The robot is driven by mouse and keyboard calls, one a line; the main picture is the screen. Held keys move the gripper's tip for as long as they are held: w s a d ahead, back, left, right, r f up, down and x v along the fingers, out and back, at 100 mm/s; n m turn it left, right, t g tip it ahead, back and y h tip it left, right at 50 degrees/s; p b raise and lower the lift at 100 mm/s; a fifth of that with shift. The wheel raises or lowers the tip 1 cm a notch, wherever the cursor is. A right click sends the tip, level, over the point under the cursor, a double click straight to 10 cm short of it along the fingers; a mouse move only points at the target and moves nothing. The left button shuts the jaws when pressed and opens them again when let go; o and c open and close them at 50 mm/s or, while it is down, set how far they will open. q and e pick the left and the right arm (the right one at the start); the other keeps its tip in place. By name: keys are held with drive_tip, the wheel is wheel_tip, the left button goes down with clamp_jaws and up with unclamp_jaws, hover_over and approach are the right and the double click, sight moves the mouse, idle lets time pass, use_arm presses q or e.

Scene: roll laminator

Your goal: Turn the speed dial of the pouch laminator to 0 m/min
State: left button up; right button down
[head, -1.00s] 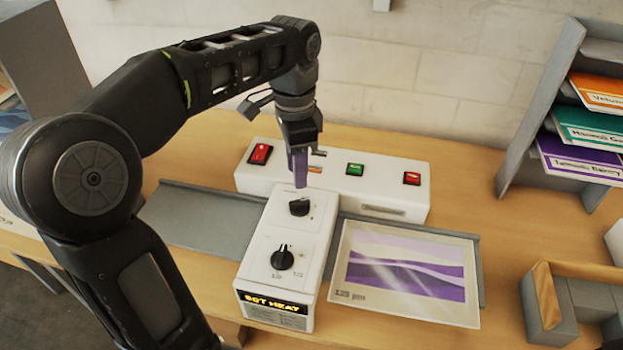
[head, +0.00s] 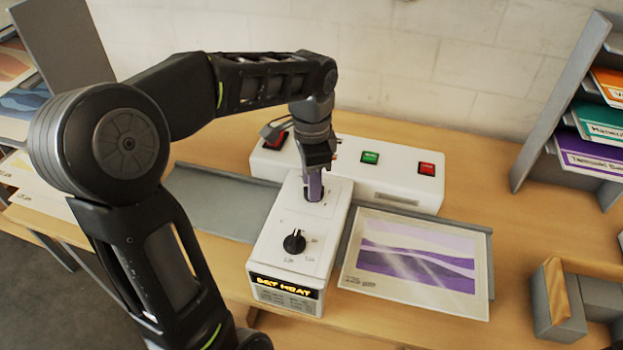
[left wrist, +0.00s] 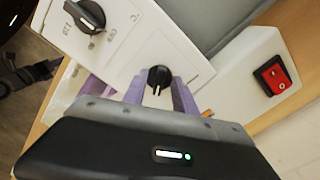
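The white pouch laminator (head: 273,258) stands on the table with two black dials on its control box. The rear dial is mostly hidden by my left gripper (head: 314,196) in the head view. In the left wrist view this rear dial (left wrist: 158,78) shows between the purple fingers of my left gripper (left wrist: 158,100), which are apart. I cannot tell whether they touch it. Its white mark points toward the gripper in that view. The front dial (head: 294,242) has numbers around it and also shows in the left wrist view (left wrist: 86,16). My right gripper is out of view.
A lit display (head: 285,287) appears to read SET HEAT. The laminator's rear bar carries a green button (head: 370,158) and a red button (head: 427,168); a red switch (left wrist: 273,75) shows too. A purple print (head: 415,268) lies at the right. A rack (head: 557,110) stands further right.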

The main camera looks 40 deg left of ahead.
use_arm(q)
drive_tip(key=shift+f, duration=0.1)
clamp_jaws()
idle(0.3)
